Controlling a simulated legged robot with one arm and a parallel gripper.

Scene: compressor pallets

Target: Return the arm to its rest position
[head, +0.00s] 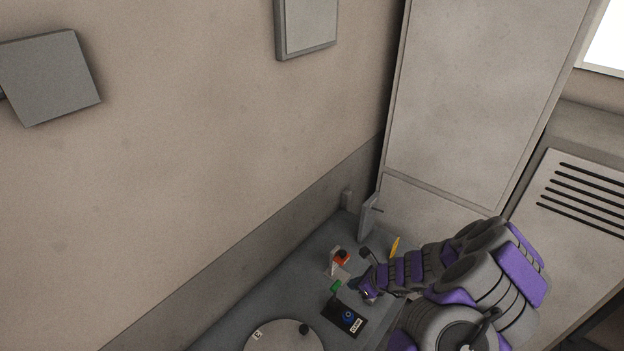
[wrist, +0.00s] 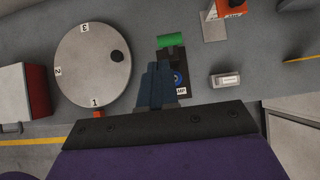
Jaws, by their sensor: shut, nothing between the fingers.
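My arm, purple and grey, reaches in from the lower right in the head view. My gripper (head: 360,287) is over the grey surface, close to a black plate. In the wrist view my gripper (wrist: 157,84) shows its blue-grey fingers shut together with nothing between them. The fingers cover part of the black plate (wrist: 184,62), so I cannot tell the height between them.
A round grey disc (wrist: 82,82) with numbers and a black knob lies left of the fingers. A green block (wrist: 170,40), an orange piece (wrist: 231,8) and a small white box (wrist: 225,79) are nearby. A red-and-white box (wrist: 20,92) stands far left. A wall (head: 180,150) borders the surface.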

